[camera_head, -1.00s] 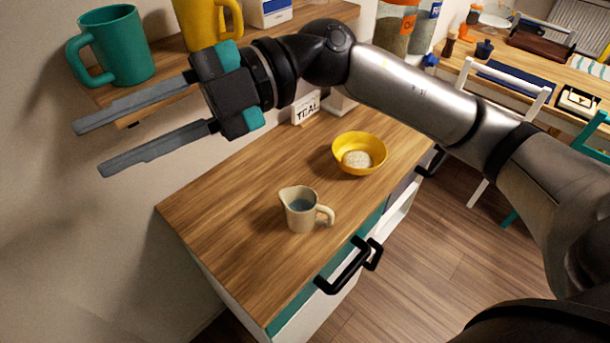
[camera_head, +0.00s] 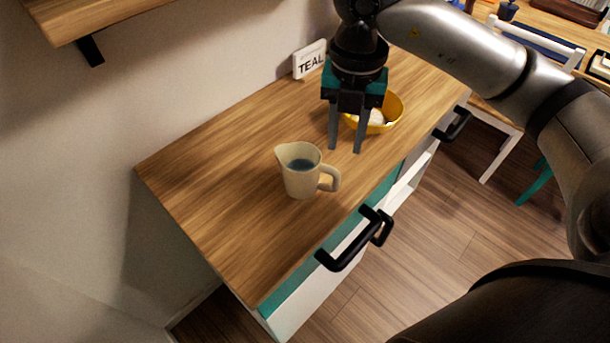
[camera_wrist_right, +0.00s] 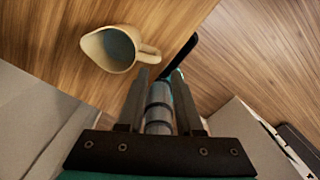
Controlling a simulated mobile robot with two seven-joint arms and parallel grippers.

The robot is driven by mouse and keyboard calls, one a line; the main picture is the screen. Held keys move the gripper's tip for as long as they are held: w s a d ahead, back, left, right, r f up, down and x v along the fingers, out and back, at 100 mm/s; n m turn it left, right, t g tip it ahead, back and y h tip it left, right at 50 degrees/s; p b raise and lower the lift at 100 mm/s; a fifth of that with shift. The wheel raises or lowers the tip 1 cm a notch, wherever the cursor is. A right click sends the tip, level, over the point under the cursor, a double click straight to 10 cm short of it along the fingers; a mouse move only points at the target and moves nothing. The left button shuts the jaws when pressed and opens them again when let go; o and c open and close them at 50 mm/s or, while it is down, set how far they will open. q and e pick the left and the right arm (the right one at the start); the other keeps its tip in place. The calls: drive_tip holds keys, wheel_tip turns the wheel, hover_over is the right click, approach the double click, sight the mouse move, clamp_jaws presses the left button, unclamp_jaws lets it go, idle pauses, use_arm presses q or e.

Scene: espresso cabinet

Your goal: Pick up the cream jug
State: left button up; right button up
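The cream jug (camera_head: 300,176) stands upright on the wooden cabinet top, cream-coloured, with dark bluish contents. Its spout points left and its handle right. My right gripper (camera_head: 345,148) points down above the counter, just beyond the jug to the upper right, fingers apart and empty. In the right wrist view the jug (camera_wrist_right: 108,52) is at the upper left, past the fingertips of the gripper (camera_wrist_right: 160,75), with its handle towards them. The fingers do not touch the jug in either view. My left gripper is not in view.
A yellow bowl (camera_head: 392,104) with pale contents stands behind my right gripper, partly hidden. Black drawer handles (camera_head: 345,252) stick out in front. A shelf (camera_head: 95,12) juts out at upper left. The counter's left part is clear.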

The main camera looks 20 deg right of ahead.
sight(336, 185)
wheel_tip(336, 185, down, 8)
drive_tip(key=shift+r+b, duration=0.15)
drive_tip(key=shift+b, duration=0.45)
drive_tip(key=f, duration=0.3)
drive_tip(key=f+b, duration=0.1)
drive_tip(key=f, duration=0.1)
drive_tip(key=shift+a+f, duration=0.1)
drive_tip(key=shift+a, duration=0.15)
clamp_jaws()
idle(0.7)
